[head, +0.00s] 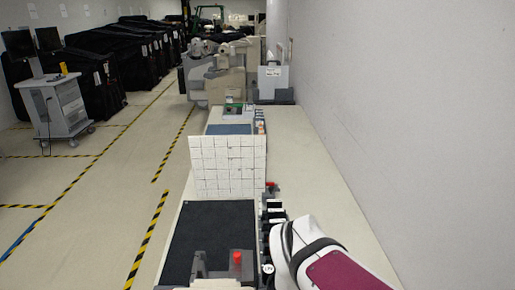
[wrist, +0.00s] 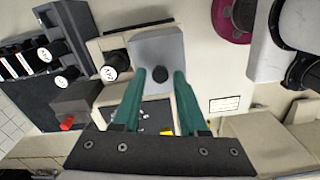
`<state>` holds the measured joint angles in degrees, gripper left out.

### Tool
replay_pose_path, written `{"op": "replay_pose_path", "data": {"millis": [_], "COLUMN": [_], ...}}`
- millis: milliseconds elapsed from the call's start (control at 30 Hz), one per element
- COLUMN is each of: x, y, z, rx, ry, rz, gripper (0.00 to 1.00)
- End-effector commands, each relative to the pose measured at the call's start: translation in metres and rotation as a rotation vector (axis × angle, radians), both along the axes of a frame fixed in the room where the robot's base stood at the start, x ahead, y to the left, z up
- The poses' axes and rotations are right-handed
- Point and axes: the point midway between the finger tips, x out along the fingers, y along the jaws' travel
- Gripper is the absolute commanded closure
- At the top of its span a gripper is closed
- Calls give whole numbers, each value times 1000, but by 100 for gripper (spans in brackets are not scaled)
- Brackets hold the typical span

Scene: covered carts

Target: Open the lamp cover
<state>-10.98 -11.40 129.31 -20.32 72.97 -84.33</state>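In the wrist view, a light grey box-like part with a black round knob (wrist: 159,74) lies straight ahead of my gripper. It may be the lamp cover (wrist: 172,46), but no label shows this; it looks closed. My gripper (wrist: 160,76) has two teal fingers, spread apart, one on each side of the knob in the picture. Nothing is clearly held, and I cannot tell whether the fingers touch the knob. In the head view my gripper is not visible.
Black-and-white knobs (wrist: 109,73) and a red knob (wrist: 67,124) stand left of the grey part. A long bench (head: 325,190) runs along the right wall, with a white tiled panel (head: 228,167) and a black mat (head: 210,235).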

Motion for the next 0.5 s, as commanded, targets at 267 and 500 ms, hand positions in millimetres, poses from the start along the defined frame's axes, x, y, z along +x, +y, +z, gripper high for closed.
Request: {"op": "replay_pose_path", "data": {"millis": [267, 500], "x": [0, 1], "y": [0, 0], "z": [0, 23], "rx": [0, 0], "ry": [1, -3], "rz": [0, 0], "gripper": [44, 44]}}
